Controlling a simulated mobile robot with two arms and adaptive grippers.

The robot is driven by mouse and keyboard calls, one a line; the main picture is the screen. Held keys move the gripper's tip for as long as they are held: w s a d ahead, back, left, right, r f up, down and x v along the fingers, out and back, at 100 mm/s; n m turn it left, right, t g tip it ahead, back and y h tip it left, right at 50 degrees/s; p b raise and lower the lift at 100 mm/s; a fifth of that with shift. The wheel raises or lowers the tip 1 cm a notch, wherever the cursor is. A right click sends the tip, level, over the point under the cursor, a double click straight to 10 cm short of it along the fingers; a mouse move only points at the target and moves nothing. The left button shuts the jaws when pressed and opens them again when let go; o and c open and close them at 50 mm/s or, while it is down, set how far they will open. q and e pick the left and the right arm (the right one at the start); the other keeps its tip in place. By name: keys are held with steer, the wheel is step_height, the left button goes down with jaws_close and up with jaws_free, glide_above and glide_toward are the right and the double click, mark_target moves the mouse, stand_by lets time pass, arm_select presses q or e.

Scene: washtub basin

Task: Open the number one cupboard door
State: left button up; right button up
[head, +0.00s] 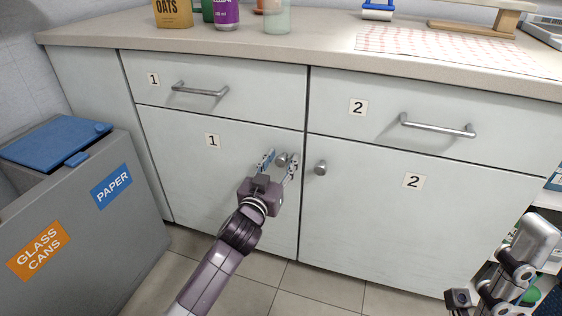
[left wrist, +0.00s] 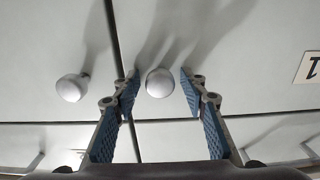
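The number one cupboard door (head: 190,185) is the pale panel at lower left, marked with a 1 label, and it is shut. Its round metal knob (head: 281,160) sits near the door's upper right corner. My left gripper (head: 279,163) is open at the knob. In the left wrist view the knob (left wrist: 160,82) shows between the blue-padded fingertips (left wrist: 157,84), with a gap on both sides. My right gripper is not clearly seen; part of my right arm shows at lower right in the head view.
The number two door (head: 400,215) has its own knob (head: 320,168), just right of the gap. Drawers with bar handles (head: 200,90) are above. A grey recycling bin (head: 85,210) with a blue lid stands at left. Bottles and an oats box (head: 173,13) are on the counter.

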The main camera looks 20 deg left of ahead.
arm_select(q)
jaws_close()
stand_by(0.4)
